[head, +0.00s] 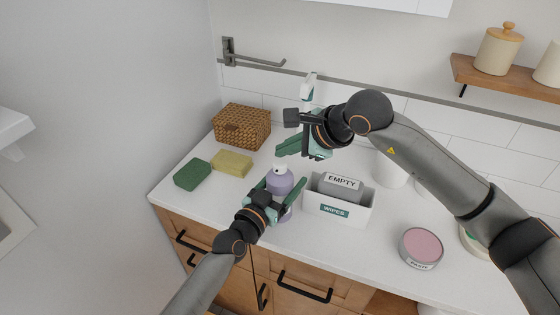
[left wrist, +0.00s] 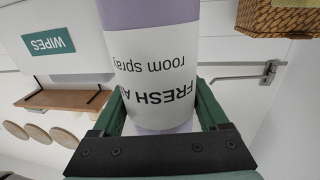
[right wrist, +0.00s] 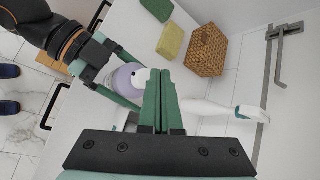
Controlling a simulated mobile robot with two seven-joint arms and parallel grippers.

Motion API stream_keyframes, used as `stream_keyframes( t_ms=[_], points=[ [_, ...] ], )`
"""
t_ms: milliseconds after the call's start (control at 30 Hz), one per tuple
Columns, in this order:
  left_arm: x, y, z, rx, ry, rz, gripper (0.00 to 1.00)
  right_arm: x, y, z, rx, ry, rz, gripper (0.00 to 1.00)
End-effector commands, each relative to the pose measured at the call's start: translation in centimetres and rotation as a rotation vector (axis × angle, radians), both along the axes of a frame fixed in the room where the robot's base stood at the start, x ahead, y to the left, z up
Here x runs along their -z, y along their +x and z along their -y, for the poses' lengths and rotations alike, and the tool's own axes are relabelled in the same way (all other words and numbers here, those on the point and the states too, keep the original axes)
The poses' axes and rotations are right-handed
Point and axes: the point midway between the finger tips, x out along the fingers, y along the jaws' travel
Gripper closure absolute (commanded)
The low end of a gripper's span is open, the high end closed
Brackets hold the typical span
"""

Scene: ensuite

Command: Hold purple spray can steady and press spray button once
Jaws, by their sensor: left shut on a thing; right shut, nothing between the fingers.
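The purple spray can (head: 280,180) stands on the white counter with its white nozzle top (head: 280,168) up. My left gripper (head: 276,188) is shut around its body. In the left wrist view the can (left wrist: 155,75) fills the space between the fingers, with its "room spray" label showing upside down. My right gripper (head: 292,147) is shut and empty, above the can near its top. In the right wrist view the closed fingers (right wrist: 160,100) are beside the can's white top, with the purple can (right wrist: 125,78) just left of them. Whether they touch the top I cannot tell.
A wicker basket (head: 241,127), yellow sponge (head: 232,163) and green sponge (head: 192,174) are left. A wipes box (head: 337,211) with an "EMPTY" block (head: 341,186) is close right; a pink-topped tin (head: 421,247) is farther right.

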Motion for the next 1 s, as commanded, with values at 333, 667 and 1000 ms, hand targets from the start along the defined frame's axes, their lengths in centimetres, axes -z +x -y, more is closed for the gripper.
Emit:
stream_keyframes(
  t_ms=[333,667,1000],
  points=[
    [0.17,-0.04,0.0,0.001,0.002,-0.003,0.93,0.01,0.0,-0.01,0.0,0.0,0.0,1.0],
    [0.17,-0.04,0.01,0.001,0.002,-0.003,0.93,0.24,-0.01,0.01,0.0,-0.001,-0.001,1.0],
    [0.16,-0.04,0.0,0.001,0.002,-0.003,0.93,0.88,0.03,0.01,0.001,0.0,0.001,1.0]
  ],
)
